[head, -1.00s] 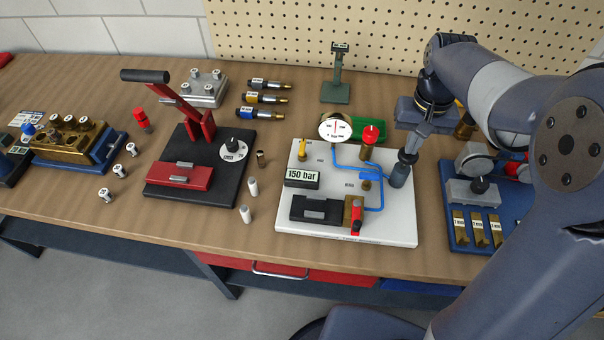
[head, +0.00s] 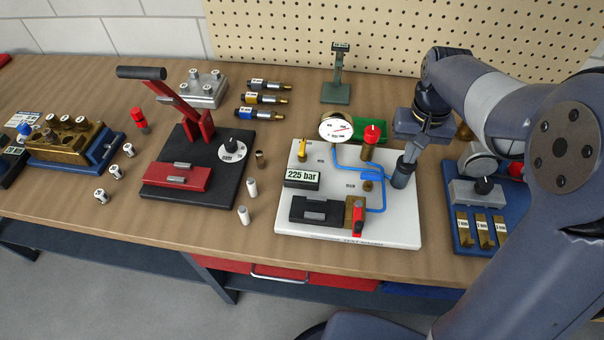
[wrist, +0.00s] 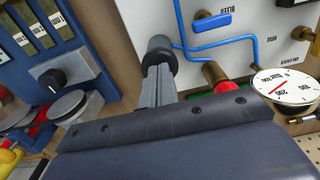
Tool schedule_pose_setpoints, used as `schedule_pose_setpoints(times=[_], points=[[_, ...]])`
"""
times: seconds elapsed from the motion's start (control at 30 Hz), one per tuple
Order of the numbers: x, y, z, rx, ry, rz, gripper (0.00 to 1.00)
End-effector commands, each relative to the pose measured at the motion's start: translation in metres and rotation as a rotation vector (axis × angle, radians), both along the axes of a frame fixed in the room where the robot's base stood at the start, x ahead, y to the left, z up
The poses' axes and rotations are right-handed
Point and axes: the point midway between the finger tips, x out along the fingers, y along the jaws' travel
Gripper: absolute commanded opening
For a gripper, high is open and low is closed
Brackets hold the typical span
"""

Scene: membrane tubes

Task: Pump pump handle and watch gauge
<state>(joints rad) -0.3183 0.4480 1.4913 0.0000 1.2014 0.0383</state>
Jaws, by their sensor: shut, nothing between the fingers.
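The pump is a dark grey cylinder (head: 401,176) at the right of the white board. Its dark round top, the pump handle (wrist: 160,47), shows in the wrist view at the end of my fingers. My gripper (head: 411,153) is shut, pointing down onto the handle; its fingers (wrist: 158,80) appear to touch it. The white round gauge (head: 335,127) has a red needle, seen in the wrist view near 200 on the gauge face (wrist: 287,86). The display (head: 302,178) reads 225 bar.
The white board (head: 390,235) carries blue pipes, a red-capped valve (head: 371,136) and a red lever (head: 358,222). A red press (head: 190,128) stands left. A blue tray (head: 464,240) with brass blocks is close on the right.

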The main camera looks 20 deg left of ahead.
Motion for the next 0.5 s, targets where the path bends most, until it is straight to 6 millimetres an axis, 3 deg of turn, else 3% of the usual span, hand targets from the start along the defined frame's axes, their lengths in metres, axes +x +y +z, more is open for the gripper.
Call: schedule_pose_setpoints(times=[0.5], points=[[0.000,0.000,0.040,-0.001,0.003,0.000,0.00]])
